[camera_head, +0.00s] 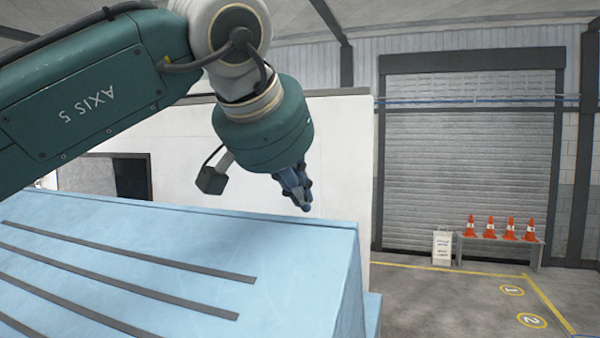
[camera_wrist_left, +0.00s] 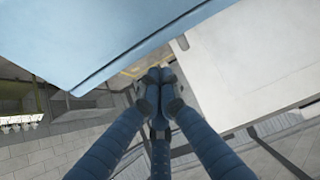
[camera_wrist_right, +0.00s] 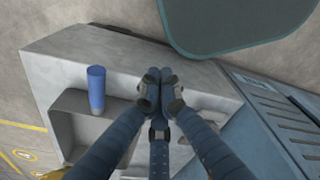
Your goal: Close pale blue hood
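The pale blue hood (camera_head: 190,240) fills the lower left of the head view, a broad lid-like surface with several dark strips across it. Its edge also shows at the top left of the left wrist view (camera_wrist_left: 90,35). I cannot tell whether it is fully down. My left gripper (camera_head: 303,204) is just above and behind the hood's far right edge, pointing down, with no visible contact. In the left wrist view its fingers (camera_wrist_left: 160,74) are together and hold nothing. My right gripper (camera_wrist_right: 160,74) is outside the head view; its fingers are together and empty.
A white wall (camera_head: 340,150) stands behind the hood. Orange cones (camera_head: 490,230) stand on a bench at the right, beside a shutter (camera_head: 465,165). The right wrist view shows a blue cylinder (camera_wrist_right: 96,88) on a grey unit (camera_wrist_right: 60,45) and a blue slotted panel (camera_wrist_right: 290,120). The floor at right is open.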

